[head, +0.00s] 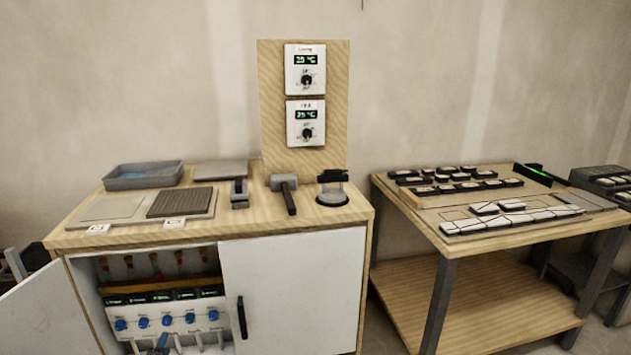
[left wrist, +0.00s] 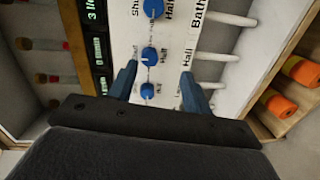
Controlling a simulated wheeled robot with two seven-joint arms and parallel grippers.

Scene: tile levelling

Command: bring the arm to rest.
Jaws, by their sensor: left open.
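My left gripper (head: 160,343) shows at the bottom of the head view, in front of the open cabinet's lower part. In the left wrist view its two blue fingers (left wrist: 158,70) are apart with nothing held between them. Blue knobs on a white panel (left wrist: 120,15) lie beyond the fingers; one knob (left wrist: 149,56) appears between the fingertips. I cannot tell how far the fingertips are from the panel. Most of my left arm is outside the head view. My right gripper is in neither view.
The cabinet's left door (head: 48,310) stands open; its right door (head: 285,295) is shut. The cabinet top holds a blue-grey tray (head: 143,176), tile boards and a mallet (head: 287,190). A table with tiles (head: 512,220) stands right. Orange rolls (left wrist: 283,106) lie on a shelf.

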